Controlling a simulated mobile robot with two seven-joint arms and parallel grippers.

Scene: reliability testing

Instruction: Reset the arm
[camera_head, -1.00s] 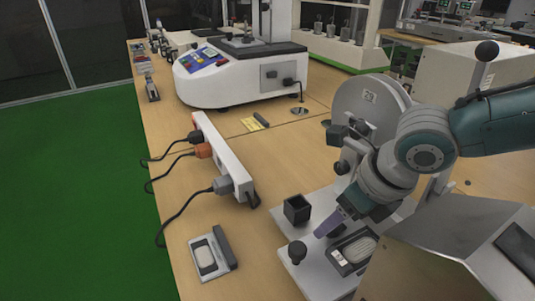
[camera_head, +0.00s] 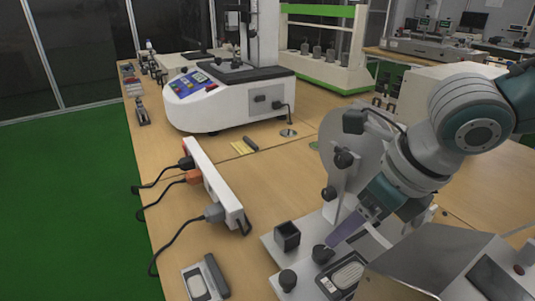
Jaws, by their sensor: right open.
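My right arm comes in from the right, and its gripper (camera_head: 341,234) points down and left above the grey plate of a bench device (camera_head: 268,246). One purple-grey finger shows clearly. The gripper is open, and I see nothing held in it. The fingertip appears just above and right of a black knob (camera_head: 322,254); the exact gap cannot be told. A small open black box (camera_head: 287,236) stands left of the fingertip on the same plate. My left gripper is not in view.
A white power strip (camera_head: 214,184) with plugged cables lies left. A small handheld device (camera_head: 205,280) lies at the front. A large white machine (camera_head: 225,98) stands behind. A round grey disc (camera_head: 350,150) and a slanted grey panel (camera_head: 440,262) flank my arm. Bare wood lies mid-table.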

